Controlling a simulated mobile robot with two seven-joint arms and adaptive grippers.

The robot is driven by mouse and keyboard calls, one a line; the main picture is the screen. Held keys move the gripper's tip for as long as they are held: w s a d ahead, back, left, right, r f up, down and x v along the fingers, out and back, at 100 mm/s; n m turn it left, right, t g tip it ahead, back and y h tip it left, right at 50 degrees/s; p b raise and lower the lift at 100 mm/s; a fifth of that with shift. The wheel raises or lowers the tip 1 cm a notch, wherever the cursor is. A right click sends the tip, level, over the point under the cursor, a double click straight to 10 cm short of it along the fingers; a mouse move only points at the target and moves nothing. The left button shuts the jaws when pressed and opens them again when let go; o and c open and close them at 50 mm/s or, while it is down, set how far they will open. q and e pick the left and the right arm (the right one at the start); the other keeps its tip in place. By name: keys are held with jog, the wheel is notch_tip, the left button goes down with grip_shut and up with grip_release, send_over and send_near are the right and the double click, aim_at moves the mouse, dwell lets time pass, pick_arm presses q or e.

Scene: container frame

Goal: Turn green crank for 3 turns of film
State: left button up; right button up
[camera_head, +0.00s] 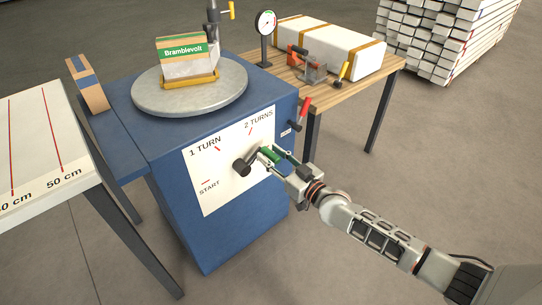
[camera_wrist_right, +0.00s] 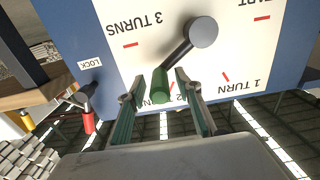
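The green crank handle (camera_head: 270,155) sticks out from a dark crank arm and hub (camera_head: 242,167) on the white dial panel. In the right wrist view, the green handle (camera_wrist_right: 160,86) is between my right gripper's fingers (camera_wrist_right: 160,82), with narrow gaps on both sides. My right gripper (camera_head: 272,158) is open around it. The crank arm points between the 2 TURNS and 3 TURNS marks. A Bramblevolt-labelled load (camera_head: 187,62) stands on a yellow-edged base on the round grey turntable (camera_head: 150,101). My left gripper is out of view.
A red lever (camera_head: 303,111) sits at the blue machine's (camera_head: 215,235) right edge, by a LOCK label (camera_wrist_right: 90,63). A wooden table (camera_head: 390,64) with a gauge and white block stands behind right. A white measuring table (camera_head: 40,180) stands left.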

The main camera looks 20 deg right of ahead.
jog(key=shift+c, duration=0.3)
grip_shut()
jog(key=shift+f, duration=0.1)
